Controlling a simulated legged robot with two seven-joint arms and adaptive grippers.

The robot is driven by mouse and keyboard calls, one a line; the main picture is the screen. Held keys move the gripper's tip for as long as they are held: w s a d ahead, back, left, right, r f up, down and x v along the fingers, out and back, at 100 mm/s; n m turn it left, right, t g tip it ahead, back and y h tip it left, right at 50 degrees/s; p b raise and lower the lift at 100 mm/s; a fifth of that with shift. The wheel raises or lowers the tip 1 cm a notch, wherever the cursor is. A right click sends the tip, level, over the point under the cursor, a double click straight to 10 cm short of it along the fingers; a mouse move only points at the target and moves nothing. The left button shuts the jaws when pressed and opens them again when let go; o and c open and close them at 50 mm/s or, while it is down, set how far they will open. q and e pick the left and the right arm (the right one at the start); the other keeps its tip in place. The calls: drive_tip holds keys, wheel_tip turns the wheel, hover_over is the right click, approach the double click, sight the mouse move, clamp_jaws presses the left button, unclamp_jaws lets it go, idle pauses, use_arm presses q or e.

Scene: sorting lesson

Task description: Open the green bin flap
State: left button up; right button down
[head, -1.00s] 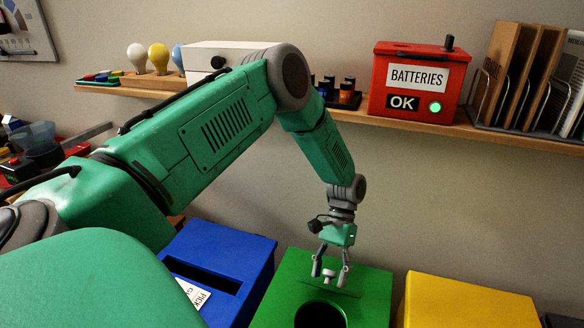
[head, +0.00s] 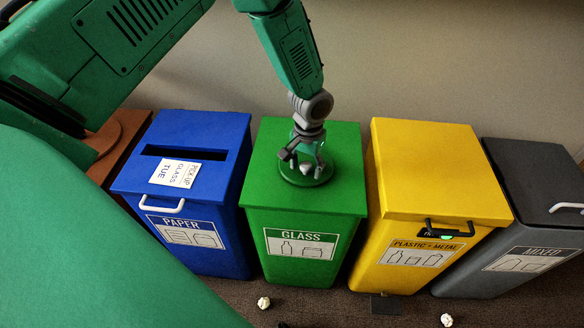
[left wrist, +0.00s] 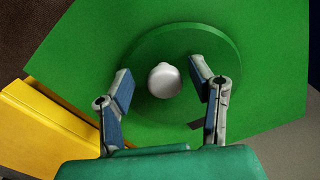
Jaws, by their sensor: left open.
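The green bin (head: 270,190) marked GLASS stands between the blue and yellow bins. Its round green flap (head: 300,182) lies on the top, and no dark opening shows. My left gripper (head: 304,168) is over the flap, pointing down. In the left wrist view the white knob (left wrist: 164,80) on the flap (left wrist: 165,40) lies between the two spread fingers, with a gap on each side. The gripper is open and holds nothing. The head view shows the knob only partly behind the fingers. My right gripper is not in view.
The blue PAPER bin (head: 215,135) stands at the left with a paper note (head: 180,172) on its lid. The yellow bin (head: 425,160) and grey MIXED bin (head: 530,180) stand at the right. Crumpled paper balls (head: 264,303) lie on the floor in front.

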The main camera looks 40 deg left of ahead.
use_arm(q)
drive_tip(key=r, duration=0.5)
drive_tip(key=shift+w+d, duration=0.2)
drive_tip(key=shift+w, duration=0.2)
wheel_tip(320, 180, up, 8)
drive_tip(key=a+p, duration=0.1)
drive_tip(key=a, duration=0.1)
drive_tip(key=s+d+f+b, duration=0.1)
drive_tip(key=s+f, duration=0.2)
drive_tip(key=s+d+f+m+b, duration=0.1)
drive_tip(key=s+d+f, duration=0.1)
drive_tip(key=s+f, duration=0.1)
drive_tip(key=s+d+f+m+h+b, duration=0.1)
drive_tip(key=s+f, duration=0.2)
drive_tip(key=shift+s+d+f+b, duration=0.25)
drive_tip(key=shift+s+d+b, duration=0.05)
drive_tip(key=shift+d+b, duration=0.1)
drive_tip(key=shift+s+d+f, duration=0.1)
drive_tip(key=shift+s+d, duration=0.15)
drive_tip(key=shift+d, duration=0.3)
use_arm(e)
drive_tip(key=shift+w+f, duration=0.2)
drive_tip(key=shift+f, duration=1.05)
use_arm(q)
drive_tip(key=shift+a, duration=0.25)
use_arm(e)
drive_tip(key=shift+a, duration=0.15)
